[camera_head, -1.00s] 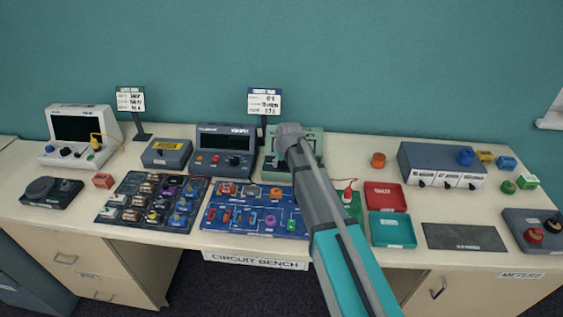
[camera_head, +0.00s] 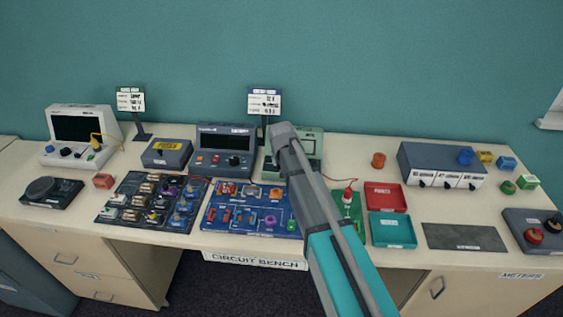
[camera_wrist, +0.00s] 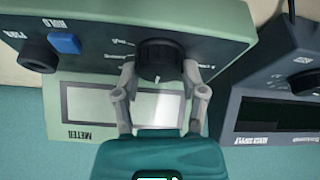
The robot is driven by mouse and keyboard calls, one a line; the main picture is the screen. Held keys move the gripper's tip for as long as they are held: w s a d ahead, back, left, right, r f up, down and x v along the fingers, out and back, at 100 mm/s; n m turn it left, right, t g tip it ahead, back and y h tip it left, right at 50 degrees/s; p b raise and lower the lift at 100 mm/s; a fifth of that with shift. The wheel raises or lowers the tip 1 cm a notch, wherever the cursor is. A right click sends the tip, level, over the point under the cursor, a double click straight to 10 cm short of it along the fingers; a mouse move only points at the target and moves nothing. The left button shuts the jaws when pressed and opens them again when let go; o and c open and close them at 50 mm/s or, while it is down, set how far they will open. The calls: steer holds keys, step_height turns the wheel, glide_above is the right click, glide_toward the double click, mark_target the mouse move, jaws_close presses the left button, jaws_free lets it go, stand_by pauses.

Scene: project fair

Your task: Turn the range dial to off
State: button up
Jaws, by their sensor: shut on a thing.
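The meter is a pale green box with a light display; in the wrist view its body (camera_wrist: 80,42) appears upside down. Its black range dial (camera_wrist: 160,58) sits between my gripper's fingers, with a white pointer mark facing the display. Small labels beside the dial are too blurred to read. My gripper (camera_wrist: 159,70) is shut on the dial, one finger on each side. In the head view the meter (camera_head: 307,140) stands behind my arm, which hides the dial and the fingertips.
A dark power supply (camera_head: 225,150) stands close to the meter's left. A blue circuit board (camera_head: 250,222) lies in front. Red (camera_head: 385,190) and teal (camera_head: 392,238) trays lie to the right. A sign (camera_head: 264,102) stands behind.

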steer(key=o, duration=1.2)
steer(key=shift+c, duration=0.2)
